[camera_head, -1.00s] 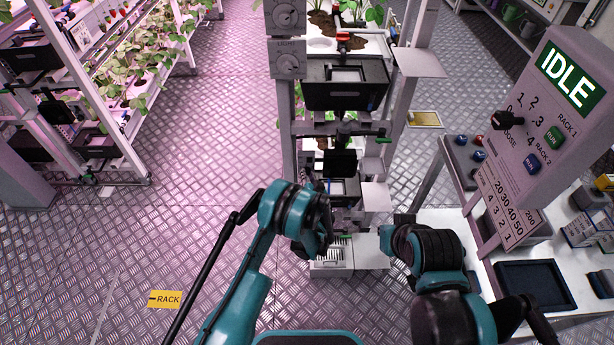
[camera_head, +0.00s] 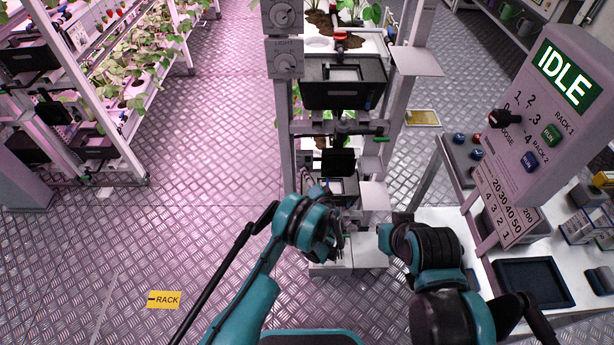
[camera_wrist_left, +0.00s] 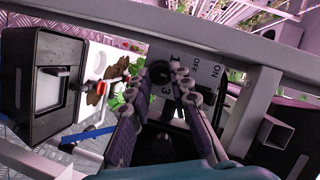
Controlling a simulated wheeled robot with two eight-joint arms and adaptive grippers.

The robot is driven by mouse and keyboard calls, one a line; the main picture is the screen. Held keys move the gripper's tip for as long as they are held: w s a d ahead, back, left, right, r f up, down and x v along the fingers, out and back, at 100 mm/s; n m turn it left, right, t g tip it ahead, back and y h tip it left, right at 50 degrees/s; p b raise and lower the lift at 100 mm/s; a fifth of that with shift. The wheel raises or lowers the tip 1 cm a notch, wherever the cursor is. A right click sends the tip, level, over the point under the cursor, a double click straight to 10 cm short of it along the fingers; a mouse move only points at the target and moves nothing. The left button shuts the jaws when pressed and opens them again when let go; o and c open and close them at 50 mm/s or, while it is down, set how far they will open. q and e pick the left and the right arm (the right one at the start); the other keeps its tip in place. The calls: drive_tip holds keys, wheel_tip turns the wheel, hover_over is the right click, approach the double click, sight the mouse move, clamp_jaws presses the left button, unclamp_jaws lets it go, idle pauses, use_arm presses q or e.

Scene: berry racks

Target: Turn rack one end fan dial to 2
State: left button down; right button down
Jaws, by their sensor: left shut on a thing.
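In the left wrist view a dark round dial knob (camera_wrist_left: 159,71) sits on a pale panel (camera_wrist_left: 207,67) marked 1, 3, OFF and ON. The fingers of my left gripper (camera_wrist_left: 170,82) converge at this knob and are shut on it; they cover part of the markings, and I cannot read its setting. In the head view my left gripper (camera_head: 334,238) is low at the front of the middle rack, and the dial is hidden behind it. My right arm (camera_head: 430,248) is beside the rack on the right; its fingers do not show clearly.
The rack's LIGHT dial (camera_head: 285,63) is higher up, below another dial (camera_head: 283,16). A black box (camera_head: 345,92) juts out of the rack. A control console (camera_head: 545,110) reading IDLE stands at the right above a white bench. Open metal floor lies left.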

idle(0.3)
use_arm(q)
drive_tip(key=c, duration=1.4)
unclamp_jaws()
drive_tip(key=shift+o, duration=0.2)
